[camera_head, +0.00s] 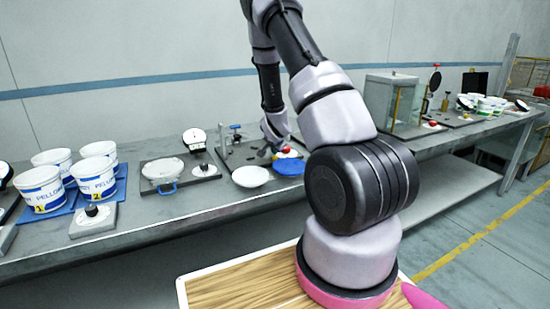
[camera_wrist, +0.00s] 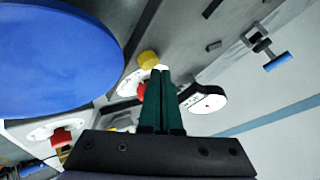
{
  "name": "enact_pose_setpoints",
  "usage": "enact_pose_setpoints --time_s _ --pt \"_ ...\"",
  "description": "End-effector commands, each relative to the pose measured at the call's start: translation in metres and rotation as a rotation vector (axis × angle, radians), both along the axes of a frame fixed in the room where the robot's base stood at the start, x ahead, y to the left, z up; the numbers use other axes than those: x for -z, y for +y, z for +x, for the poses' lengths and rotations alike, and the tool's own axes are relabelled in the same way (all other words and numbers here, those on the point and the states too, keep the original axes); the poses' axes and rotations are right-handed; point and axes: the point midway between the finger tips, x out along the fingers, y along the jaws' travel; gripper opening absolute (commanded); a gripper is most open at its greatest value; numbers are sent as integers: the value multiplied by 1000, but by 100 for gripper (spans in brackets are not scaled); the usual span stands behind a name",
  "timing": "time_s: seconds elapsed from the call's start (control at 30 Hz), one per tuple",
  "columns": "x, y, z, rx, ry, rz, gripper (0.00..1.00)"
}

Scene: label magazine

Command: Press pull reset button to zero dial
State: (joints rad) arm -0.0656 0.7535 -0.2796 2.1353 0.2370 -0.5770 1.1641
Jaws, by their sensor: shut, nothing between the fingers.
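My gripper (camera_head: 276,142) is over the station at the middle of the bench; its two green fingers (camera_wrist: 163,72) are together and empty in the wrist view. A red button (camera_head: 286,149) shows just below the gripper in the head view. In the wrist view a yellow knob (camera_wrist: 148,59) is beside the fingertips, and a red part (camera_wrist: 141,90) is partly hidden by the fingers. Another red knob (camera_wrist: 61,137) is at lower left. A white round dial (camera_head: 194,138) stands left of the gripper. I cannot tell which part is the pull reset button, or whether the fingertips touch anything.
A blue dish (camera_head: 289,167) and a white dish (camera_head: 250,177) lie in front of the gripper; the blue disc (camera_wrist: 55,60) fills the wrist view's upper left. A blue-handled clamp (camera_wrist: 278,62) stands at right. White tubs (camera_head: 40,188) are at left, a glass case (camera_head: 392,100) at right.

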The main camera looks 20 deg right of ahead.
Motion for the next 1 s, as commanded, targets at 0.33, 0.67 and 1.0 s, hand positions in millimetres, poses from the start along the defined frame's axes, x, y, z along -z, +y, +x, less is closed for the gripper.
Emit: enact_pose_setpoints --time_s 0.33,0.67,1.0 --pt "1 0 0 -1 -1 0 0" --pt "4 0 0 -1 0 -1 0" --pt "8 0 0 -1 -1 0 0"
